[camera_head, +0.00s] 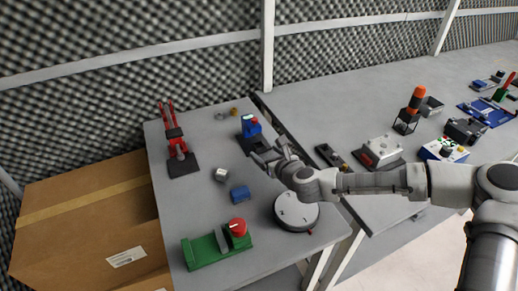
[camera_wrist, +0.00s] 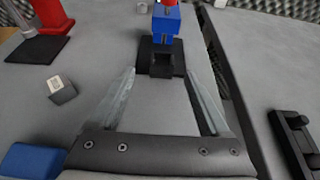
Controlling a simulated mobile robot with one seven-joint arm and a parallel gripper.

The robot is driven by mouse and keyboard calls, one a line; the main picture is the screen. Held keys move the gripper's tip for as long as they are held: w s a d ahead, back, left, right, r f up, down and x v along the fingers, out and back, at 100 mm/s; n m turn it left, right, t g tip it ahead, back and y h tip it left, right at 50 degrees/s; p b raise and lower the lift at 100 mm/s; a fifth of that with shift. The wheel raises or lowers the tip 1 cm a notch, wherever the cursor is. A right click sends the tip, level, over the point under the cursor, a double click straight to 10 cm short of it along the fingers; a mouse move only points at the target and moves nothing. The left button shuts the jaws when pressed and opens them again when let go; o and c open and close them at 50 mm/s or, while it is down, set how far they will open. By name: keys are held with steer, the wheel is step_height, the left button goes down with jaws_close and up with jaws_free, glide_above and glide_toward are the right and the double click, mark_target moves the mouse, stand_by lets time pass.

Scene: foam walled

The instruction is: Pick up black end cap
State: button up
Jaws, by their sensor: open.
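A small dark square piece with a hollow top (camera_wrist: 161,66), which may be the black end cap, sits at the near edge of a black base plate (camera_wrist: 146,46). Behind it on the plate stands a blue block (camera_wrist: 166,22) with a red part on top; the blue block also shows in the head view (camera_head: 251,127). My gripper (camera_wrist: 160,76) is open and empty, its fingers pointing towards the dark piece, which lies between and beyond the tips. In the head view my gripper (camera_head: 264,157) is low near the base plate and partly hides it.
A red tool stand (camera_head: 175,145), a small grey-white cube (camera_head: 221,174), a blue block (camera_head: 239,194), a green fixture with a red knob (camera_head: 205,251) and a round white disc (camera_head: 297,211) share this table. A black bracket (camera_wrist: 296,145) lies on the adjoining right table.

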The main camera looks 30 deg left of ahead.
mark_target(261, 150)
steer(key=x, duration=0.4)
steer(key=shift+w+d+f, duration=0.1)
steer(key=shift+w+f, duration=0.05)
steer(key=shift+f, duration=0.1)
jaws_close()
